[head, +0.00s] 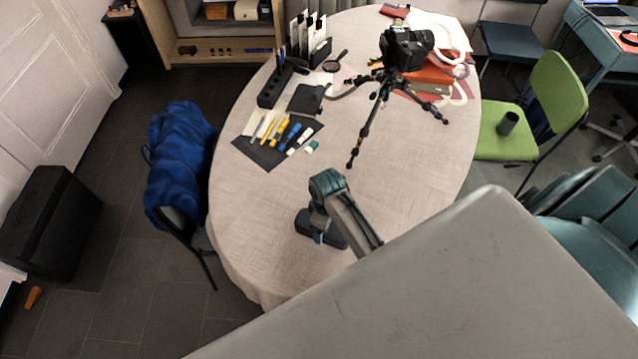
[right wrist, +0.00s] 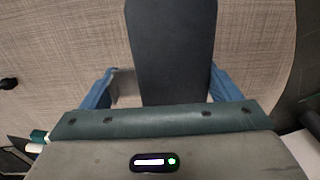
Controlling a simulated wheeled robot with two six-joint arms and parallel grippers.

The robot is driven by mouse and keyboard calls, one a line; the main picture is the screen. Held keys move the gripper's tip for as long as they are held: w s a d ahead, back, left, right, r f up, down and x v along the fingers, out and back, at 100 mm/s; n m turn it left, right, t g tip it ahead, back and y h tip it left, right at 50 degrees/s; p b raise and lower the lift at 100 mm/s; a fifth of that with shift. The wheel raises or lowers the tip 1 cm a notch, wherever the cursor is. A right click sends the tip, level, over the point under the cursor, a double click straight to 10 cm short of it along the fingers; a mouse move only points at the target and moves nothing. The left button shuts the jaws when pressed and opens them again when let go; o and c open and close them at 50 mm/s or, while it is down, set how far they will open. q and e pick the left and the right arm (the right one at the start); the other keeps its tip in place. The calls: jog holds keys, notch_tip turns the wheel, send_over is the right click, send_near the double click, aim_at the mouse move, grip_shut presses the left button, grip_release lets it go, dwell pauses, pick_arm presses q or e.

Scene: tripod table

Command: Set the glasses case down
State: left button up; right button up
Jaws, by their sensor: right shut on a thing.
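The glasses case is a dark slate-blue, long block (head: 304,224) at the near left part of the table. In the right wrist view the case (right wrist: 172,45) runs away from the camera between two blue fingers. My right gripper (head: 320,226) points down over the case and is shut on it. The case is at or just above the tablecloth; I cannot tell if it touches. The gripper hides part of the case. My left gripper is not in view.
The oval table (head: 270,200) has a beige cloth, clear around the case. Behind lie a dark mat (head: 262,154) with several markers and a black block organizer (head: 272,90). A tripod with a camera (head: 405,48) stands further right. A chair with a blue jacket (head: 180,165) is left.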

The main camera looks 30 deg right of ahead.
jog(key=shift+w+a, duration=0.55)
jog(key=shift+a, duration=0.3)
notch_tip(320, 180, down, 3)
jog(key=shift+d+f+p, duration=0.1)
jog(key=shift+f+p, duration=0.05)
jog(key=shift+p, duration=0.8)
jog(key=shift+f, duration=0.2)
jog(key=o, duration=0.7)
jog(key=shift+f, duration=0.1)
jog(key=o, duration=0.3)
